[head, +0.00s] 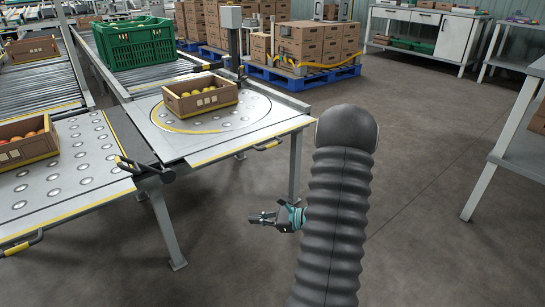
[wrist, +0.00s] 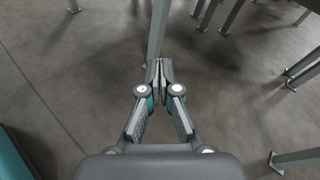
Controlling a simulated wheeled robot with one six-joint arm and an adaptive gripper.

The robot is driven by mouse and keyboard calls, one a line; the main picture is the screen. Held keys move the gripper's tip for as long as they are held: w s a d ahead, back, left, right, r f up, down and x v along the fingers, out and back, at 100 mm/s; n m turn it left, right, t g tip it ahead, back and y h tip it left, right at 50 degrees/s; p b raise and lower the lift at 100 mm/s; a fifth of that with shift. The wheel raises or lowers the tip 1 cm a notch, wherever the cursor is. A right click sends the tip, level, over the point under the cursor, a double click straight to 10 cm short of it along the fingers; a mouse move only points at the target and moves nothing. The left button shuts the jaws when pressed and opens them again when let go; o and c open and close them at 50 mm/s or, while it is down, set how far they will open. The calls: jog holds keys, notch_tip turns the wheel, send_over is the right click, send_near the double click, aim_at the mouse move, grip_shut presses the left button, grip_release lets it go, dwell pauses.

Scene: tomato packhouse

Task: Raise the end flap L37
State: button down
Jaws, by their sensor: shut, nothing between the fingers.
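My gripper (head: 262,218) is low over the floor, right of and below the turntable table (head: 175,150), apart from it. In the wrist view its two fingers meet at the tips (wrist: 159,75), shut with nothing between them. The turntable table has a yellow-striped front edge and a black handle with a yellow mark (head: 268,145) at its right front. No L37 label can be read, so I cannot tell which panel is the end flap. The ball-transfer table (head: 85,172) at the left has a similar handle (head: 22,242).
A cardboard box of tomatoes (head: 200,97) sits on the turntable; another box (head: 28,143) is on the left table. A green crate (head: 133,43) stands behind. In the wrist view a table leg (wrist: 157,30) rises beyond my fingertips. Open floor (head: 430,160) lies to the right.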

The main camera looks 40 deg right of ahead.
jog(key=w+d+m+t+h, duration=0.3)
jog(key=d+m+t, duration=0.15)
jog(key=d, duration=0.25)
jog(key=m+t+h, duration=0.4)
jog(key=m+h, duration=0.1)
jog(key=h, duration=0.1)
send_near(262, 139)
jog(key=w+f, duration=0.4)
jog(key=w, duration=0.2)
jog(key=shift+s+d+r, duration=0.1)
jog(key=shift+s+r, duration=0.5)
jog(key=shift+r, duration=0.3)
jog(key=shift+s+r, duration=0.65)
jog(key=shift+r, duration=0.2)
jog(key=shift+r, duration=0.1)
